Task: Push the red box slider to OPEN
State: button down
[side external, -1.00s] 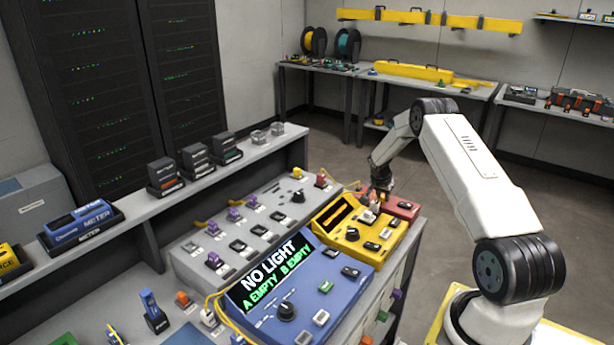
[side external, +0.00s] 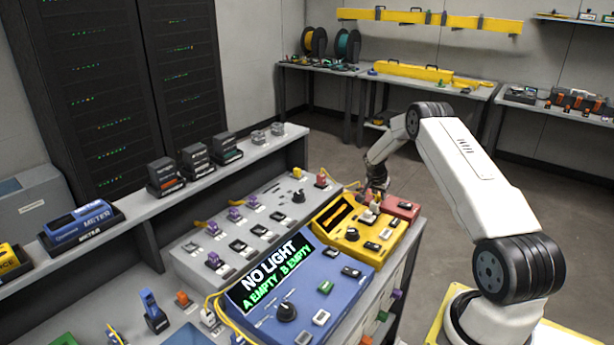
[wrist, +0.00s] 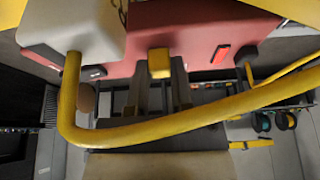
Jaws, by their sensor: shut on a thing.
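The red box (side external: 403,207) stands at the right end of the bench, beside the yellow box. In the wrist view its red face (wrist: 200,40) fills the upper middle, with a bright red strip and dark parts on it. My gripper (side external: 374,194) is low over the seam between the red and yellow boxes. In the wrist view a small yellow block (wrist: 159,63) sits at the dark fingers, against the red face; my gripper appears shut on it. I cannot tell which part is the slider, nor its position or label.
The yellow box (side external: 352,234) and a blue box (side external: 290,290) reading NO LIGHT stand close by. A grey panel (side external: 240,235) with knobs lies behind them. A thick yellow cable (wrist: 180,122) crosses the wrist view close to the camera. Open floor lies right of the bench.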

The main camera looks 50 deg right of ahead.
aim_at(372, 197)
jog(key=shift+w, duration=1.55)
jog(key=shift+c, duration=2.4)
grip_release()
jog(key=v, duration=0.7)
jog(key=shift+a+r, duration=0.2)
jog(key=shift+r, duration=0.15)
jog(key=shift+a, duration=0.1)
